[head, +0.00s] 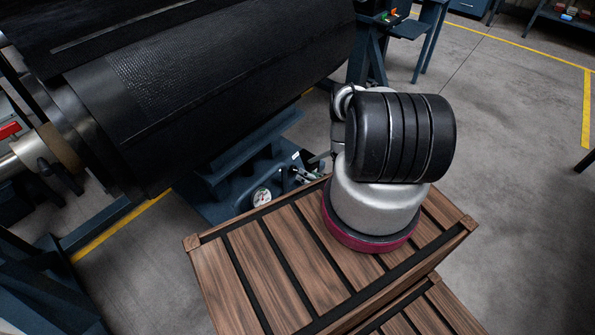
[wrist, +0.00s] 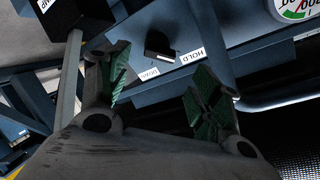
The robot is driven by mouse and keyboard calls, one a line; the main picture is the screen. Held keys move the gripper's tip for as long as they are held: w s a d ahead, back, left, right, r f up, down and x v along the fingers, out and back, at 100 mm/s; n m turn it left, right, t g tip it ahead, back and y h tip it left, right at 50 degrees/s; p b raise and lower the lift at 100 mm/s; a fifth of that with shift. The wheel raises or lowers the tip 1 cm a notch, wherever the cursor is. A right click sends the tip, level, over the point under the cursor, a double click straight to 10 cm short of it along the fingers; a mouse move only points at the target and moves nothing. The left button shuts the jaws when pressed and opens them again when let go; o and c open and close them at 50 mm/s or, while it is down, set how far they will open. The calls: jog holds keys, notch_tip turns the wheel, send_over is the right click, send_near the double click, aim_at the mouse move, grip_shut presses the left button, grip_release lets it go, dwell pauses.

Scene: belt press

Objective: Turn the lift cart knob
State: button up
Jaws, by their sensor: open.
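The blue lift cart (head: 222,180) stands below the big black roller in the head view. In the wrist view a small black knob (wrist: 160,45) sits on its blue panel, beside white labels, one reading HOLD (wrist: 190,57). My gripper (wrist: 158,65) is open, with green pads on its fingers. In the wrist view the knob appears between and just beyond the fingertips. Nothing is held, and I cannot tell whether a finger touches the knob. In the head view my arm hides most of the gripper, and the knob is too small to make out clearly.
A round gauge (head: 262,198) is on the cart; it also shows in the wrist view (wrist: 292,8). A grey rod (wrist: 70,75) and a black block (wrist: 72,14) are close to the left finger. The black roller (head: 210,75) overhangs the cart. Open floor (head: 500,150) lies to the right.

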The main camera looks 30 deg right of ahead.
aim_at(297, 170)
jog(key=x, duration=0.7)
jog(key=shift+f, duration=0.1)
jog(key=c, duration=1)
